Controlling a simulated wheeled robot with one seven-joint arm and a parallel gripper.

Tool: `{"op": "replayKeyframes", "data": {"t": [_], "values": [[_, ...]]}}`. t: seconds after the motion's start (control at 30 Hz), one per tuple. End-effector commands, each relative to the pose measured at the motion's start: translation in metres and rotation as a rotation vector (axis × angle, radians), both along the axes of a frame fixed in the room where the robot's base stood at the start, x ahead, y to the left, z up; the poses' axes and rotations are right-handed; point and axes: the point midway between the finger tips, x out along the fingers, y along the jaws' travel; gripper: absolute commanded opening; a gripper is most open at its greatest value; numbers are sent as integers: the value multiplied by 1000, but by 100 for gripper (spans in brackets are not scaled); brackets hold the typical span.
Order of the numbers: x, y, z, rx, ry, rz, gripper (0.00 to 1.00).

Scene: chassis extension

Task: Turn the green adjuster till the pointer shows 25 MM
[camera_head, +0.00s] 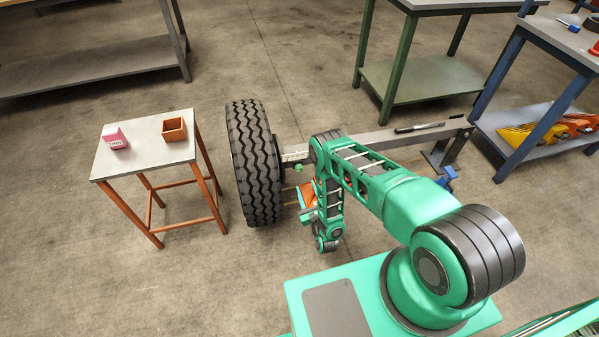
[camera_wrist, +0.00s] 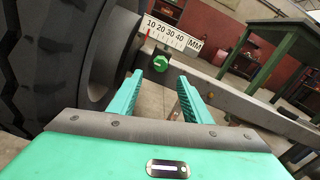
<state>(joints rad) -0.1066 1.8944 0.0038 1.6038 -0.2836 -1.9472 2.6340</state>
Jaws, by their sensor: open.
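The green adjuster (camera_wrist: 159,62) is a small round knob below a white scale plate (camera_wrist: 174,34) marked 10 to 40 and MM. A thin red pointer (camera_wrist: 149,35) seems to stand at the low end of the scale, near 10; its exact reading is too small to tell. My gripper (camera_wrist: 172,82) is open and empty, with its green fingers pointing toward the adjuster. The adjuster shows beyond the fingertips, close to the left one, and does not look gripped. In the head view the adjuster (camera_head: 299,168) sits beside the tyre; my arm hides much of the gripper there.
A small table (camera_head: 150,157) holds a pink box (camera_head: 115,138) and a brown container (camera_head: 174,130). Workbenches stand behind.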

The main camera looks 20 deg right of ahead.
Motion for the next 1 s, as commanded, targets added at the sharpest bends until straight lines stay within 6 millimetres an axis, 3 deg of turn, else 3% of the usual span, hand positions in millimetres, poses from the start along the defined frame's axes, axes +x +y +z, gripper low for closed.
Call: {"op": "replayKeyframes", "data": {"t": [0.17,0.7,1.0], "values": [[4,0,-2,18,-11,-5,44],[89,0,-1,16,-9,-3,44],[104,0,-1,14,-8,-2,44]]}}
